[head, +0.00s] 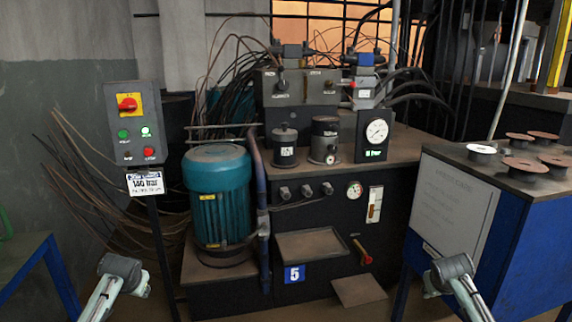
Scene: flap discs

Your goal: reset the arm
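Both my arms show only in part at the bottom of the head view. My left arm (116,284) comes in at the lower left, and my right arm (458,285) at the lower right. Each shows a pale link and a dark grey rounded joint. I make out no gripper fingers on either arm, and no held thing shows. Both visible arm parts are in front of the machinery.
A hydraulic unit with a teal motor (219,200) stands ahead. A control box (137,122) on a post is left of it. Several discs (525,166) lie on a blue-sided bench (535,235) at right. A blue-legged table (30,262) stands at left.

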